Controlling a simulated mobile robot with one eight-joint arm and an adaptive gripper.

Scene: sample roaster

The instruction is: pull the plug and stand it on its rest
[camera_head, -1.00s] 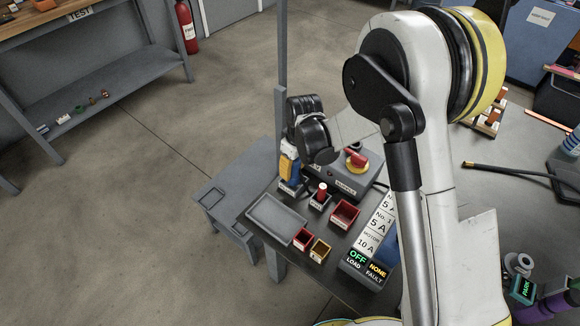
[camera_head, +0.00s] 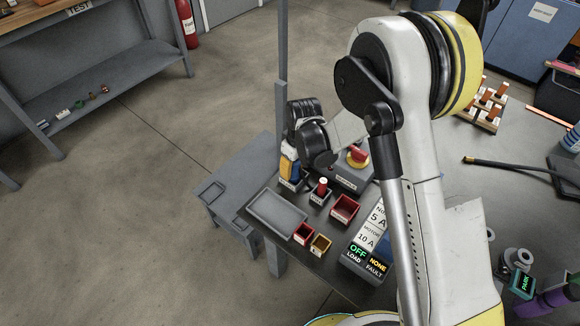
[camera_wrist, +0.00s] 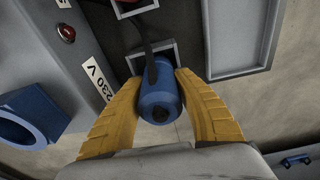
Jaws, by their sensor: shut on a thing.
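My gripper (camera_wrist: 161,78) has yellow fingers, closed on both sides of the blue plug (camera_wrist: 158,97) in the wrist view. A dark cable runs from the plug toward the top of that view. The plug is apart from the blue socket (camera_wrist: 25,117) on the grey box at left. A small square grey-rimmed holder (camera_wrist: 172,50), likely the rest, lies just beyond the fingertips. I cannot tell whether the plug touches it. In the head view, my yellow gripper (camera_head: 287,165) points down at the bench's back left corner, with blue below the finger.
A grey tray (camera_head: 259,224), a small red bin (camera_head: 345,207) and smaller red and yellow bins stand close by. A grey box with a red rotary switch (camera_head: 357,156) is right of the gripper. A grey post (camera_head: 282,110) rises behind. The tray also shows in the wrist view (camera_wrist: 240,70).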

